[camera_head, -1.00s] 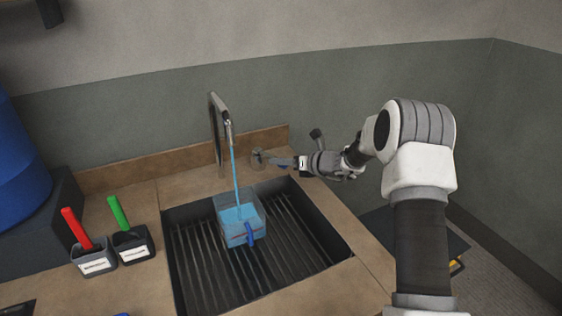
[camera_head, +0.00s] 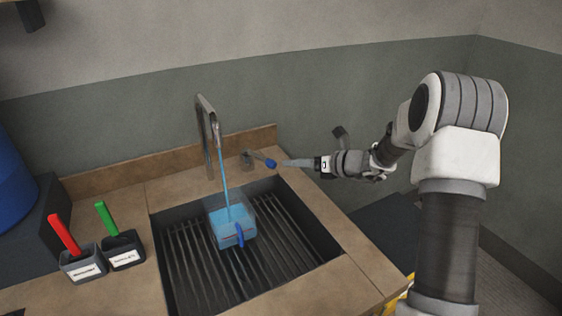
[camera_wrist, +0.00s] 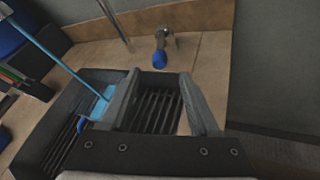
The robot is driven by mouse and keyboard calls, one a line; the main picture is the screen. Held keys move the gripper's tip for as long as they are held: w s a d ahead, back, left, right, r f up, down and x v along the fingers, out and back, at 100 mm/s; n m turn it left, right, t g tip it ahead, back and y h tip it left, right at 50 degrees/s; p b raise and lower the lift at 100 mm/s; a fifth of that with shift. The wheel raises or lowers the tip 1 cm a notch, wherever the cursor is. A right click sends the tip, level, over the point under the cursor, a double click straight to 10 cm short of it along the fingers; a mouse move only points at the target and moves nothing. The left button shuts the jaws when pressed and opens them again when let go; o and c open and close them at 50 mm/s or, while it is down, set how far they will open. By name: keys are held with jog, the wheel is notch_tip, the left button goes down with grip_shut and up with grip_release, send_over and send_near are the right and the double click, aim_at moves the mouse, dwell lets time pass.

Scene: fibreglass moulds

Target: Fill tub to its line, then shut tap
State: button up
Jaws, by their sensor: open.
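A clear tub (camera_head: 231,224) with a blue handle stands on the sink's slatted floor under the spout. Blue liquid lies in it, and a blue stream runs into it from the grey tap spout (camera_head: 207,135). The fill line is too small to read against the liquid level. The tap lever (camera_head: 265,161) with a blue tip is on the counter right of the spout; it also shows in the wrist view (camera_wrist: 159,58). My gripper (camera_head: 287,163) is open and empty, right of the lever and apart from it. The tub is partly hidden in the wrist view.
The dark sink (camera_head: 185,262) is sunk in the brown counter (camera_head: 110,205). Two labelled holders with a red handle (camera_head: 64,234) and a green handle (camera_head: 106,218) stand left of the sink. A backsplash and wall close the rear.

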jog(key=v, duration=0.6)
jog(key=shift+s+d, duration=0.2)
jog(key=shift+d, duration=0.05)
jog(key=shift+a, duration=0.1)
jog(key=c, duration=0.3)
jog(key=shift+a+n, duration=0.2)
jog(key=shift+n, duration=0.3)
jog(key=shift+c, duration=1.3)
jog(key=a+n+g, duration=0.1)
jog(key=n, duration=0.2)
jog(key=w+a+n+g, duration=0.1)
jog(key=n, duration=0.2)
jog(key=a+f+n+g+h, duration=0.1)
jog(key=a+n, duration=0.1)
jog(key=n, duration=0.1)
jog(key=shift+w+f+n+p, duration=0.15)
jog(key=shift+w+n+p, duration=0.1)
jog(key=shift+n+p, duration=0.15)
grip_shut()
jog(key=n+h, duration=0.7)
jog(key=n, duration=1.8)
send_near(258, 157)
jog(key=w+d+r, duration=0.2)
jog(key=w+d, duration=0.2)
jog(key=d, duration=0.1)
notch_tip(258, 157, down, 6)
jog(key=b, duration=0.4)
jog(key=shift+w+a+f, duration=0.2)
